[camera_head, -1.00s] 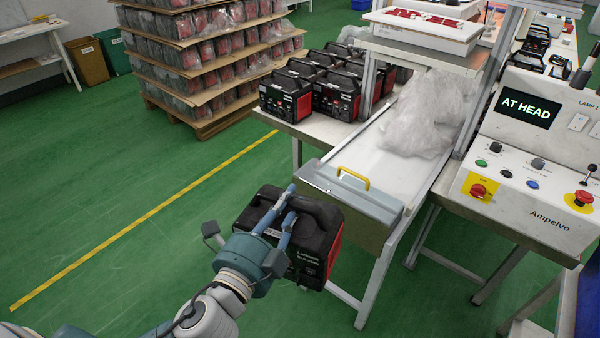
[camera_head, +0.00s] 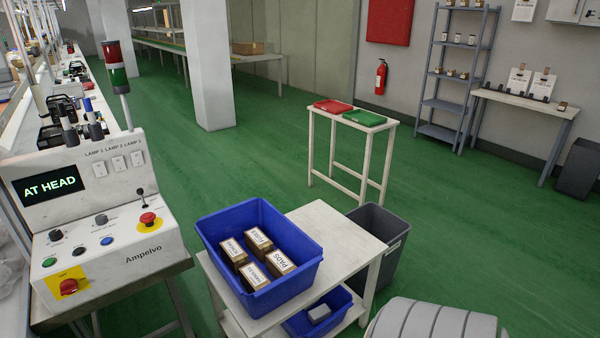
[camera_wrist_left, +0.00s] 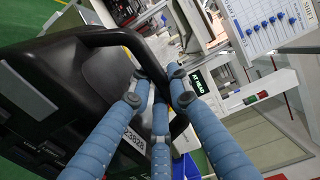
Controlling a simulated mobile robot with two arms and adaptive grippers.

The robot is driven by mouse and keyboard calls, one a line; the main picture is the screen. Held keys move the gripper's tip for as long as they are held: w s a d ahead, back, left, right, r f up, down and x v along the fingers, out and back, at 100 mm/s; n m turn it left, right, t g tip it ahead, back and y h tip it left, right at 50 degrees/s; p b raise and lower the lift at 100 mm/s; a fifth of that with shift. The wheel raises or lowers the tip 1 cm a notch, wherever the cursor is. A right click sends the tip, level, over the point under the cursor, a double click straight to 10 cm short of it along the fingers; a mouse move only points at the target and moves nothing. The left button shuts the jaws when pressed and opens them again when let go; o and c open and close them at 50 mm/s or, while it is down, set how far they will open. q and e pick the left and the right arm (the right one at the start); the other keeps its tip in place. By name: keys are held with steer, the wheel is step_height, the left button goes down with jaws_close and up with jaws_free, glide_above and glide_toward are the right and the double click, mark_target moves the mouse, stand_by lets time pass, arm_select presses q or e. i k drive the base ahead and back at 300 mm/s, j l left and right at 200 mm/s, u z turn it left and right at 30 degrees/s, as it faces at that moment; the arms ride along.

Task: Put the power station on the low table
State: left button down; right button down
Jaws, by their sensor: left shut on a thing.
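The black power station (camera_wrist_left: 45,100) fills the left of the left wrist view, tilted in that picture. My left gripper (camera_wrist_left: 160,98) has its blue fingers shut around the station's black handle (camera_wrist_left: 105,38). Neither the station nor my left gripper is in the head view now. A low white table (camera_head: 335,222) stands at bottom centre of the head view, with a blue bin (camera_head: 290,292) of small labelled boxes on its left part. A narrower white table (camera_head: 345,127) with a red and a green tray stands farther back. My right gripper is not in view.
A control console (camera_head: 95,215) reading AT HEAD stands at the left. A grey waste bin (camera_head: 385,250) stands right of the nearer table. A white pillar (camera_head: 208,65) and grey shelf (camera_head: 455,70) are farther back. Green floor is open between the tables and the right wall.

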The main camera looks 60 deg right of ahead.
mark_target(324, 234)
steer(key=k+l, duration=0.1)
steer(key=l, duration=4.75)
steer(key=k+z, duration=0.05)
steer(key=k, duration=0.05)
